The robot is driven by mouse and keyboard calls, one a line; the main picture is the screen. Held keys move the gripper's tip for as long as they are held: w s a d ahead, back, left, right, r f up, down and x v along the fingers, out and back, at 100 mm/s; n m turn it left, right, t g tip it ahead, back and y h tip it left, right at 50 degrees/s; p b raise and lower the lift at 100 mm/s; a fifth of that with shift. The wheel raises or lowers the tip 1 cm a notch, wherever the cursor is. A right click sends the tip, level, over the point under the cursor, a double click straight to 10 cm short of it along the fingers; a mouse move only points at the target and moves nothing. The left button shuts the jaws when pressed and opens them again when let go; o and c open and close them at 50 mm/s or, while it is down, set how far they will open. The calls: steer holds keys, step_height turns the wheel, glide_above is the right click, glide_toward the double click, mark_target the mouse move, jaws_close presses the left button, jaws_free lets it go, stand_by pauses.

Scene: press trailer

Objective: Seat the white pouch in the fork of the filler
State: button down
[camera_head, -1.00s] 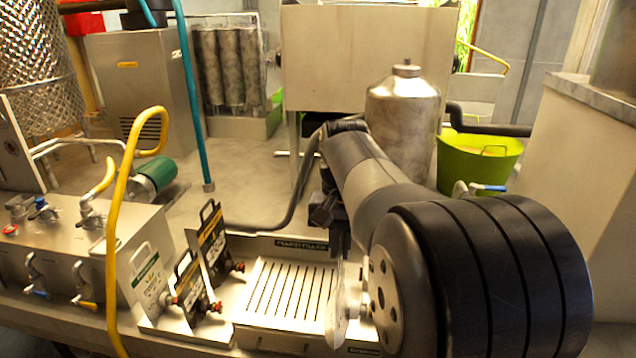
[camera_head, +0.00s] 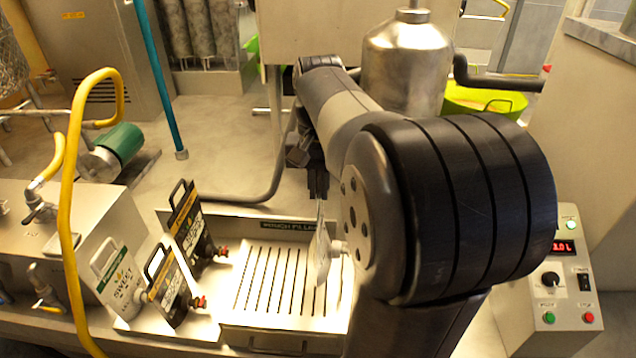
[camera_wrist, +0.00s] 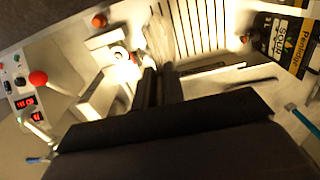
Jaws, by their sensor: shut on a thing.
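My gripper (camera_head: 318,190) points down over the slotted tray. It is shut on the top of a pale pouch (camera_head: 321,262), which hangs nearly edge-on above the right part of the tray. In the wrist view the fingers (camera_wrist: 160,78) are close together, and a pale strip of the pouch (camera_wrist: 156,38) shows beyond them. A bright metal part with a round opening (camera_wrist: 118,54), which looks like part of the filler, lies left of the fingers and appears apart from the pouch. In the head view my arm hides most of the filler; I cannot make out the fork clearly.
The slotted tray (camera_head: 238,322) has free room left of the pouch. Two black pouches (camera_head: 190,228) and a white labelled pouch (camera_head: 120,278) stand at its left. A control box (camera_head: 556,268) stands at the right. A yellow hose (camera_head: 70,200) rises at the left.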

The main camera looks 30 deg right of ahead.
steer(key=shift+f+b, duration=1.75)
steer(key=shift+f, duration=0.2)
steer(key=shift+f+b, duration=1.65)
steer(key=shift+f, duration=1.35)
steer(key=shift+f+b, duration=0.4)
steer(key=shift+f, duration=0.2)
steer(key=c, duration=1.4)
jaws_free()
step_height(320, 180, up, 11)
steer(key=shift+f, duration=0.1)
